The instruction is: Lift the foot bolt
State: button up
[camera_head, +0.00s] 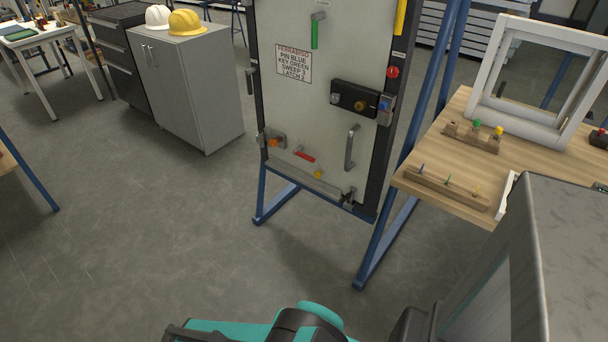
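The grey door panel (310,110) stands upright in a dark frame on blue legs, in the middle of the head view. A small dark fitting at its lower right corner looks like the foot bolt (349,198); it is too small to tell whether it is up or down. A grey pull handle (351,147) is above it. My teal and black arm shows at the bottom edge, well below and apart from the door. My gripper's fingers are not visible.
The door also carries a black lock box (354,101), a red lever (304,154) and a sign (294,65). A wooden table (440,203) with pegs and a white frame stands right. Grey cabinets (187,90) stand left. Floor before the door is clear.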

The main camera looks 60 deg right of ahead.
aim_at(350, 196)
jog(key=z, duration=5.1)
jog(key=i, duration=0.1)
jog(key=u, duration=3.45)
jog(key=k, duration=0.9)
jog(key=u, duration=0.15)
jog(key=i, duration=0.8)
jog(key=z, duration=0.05)
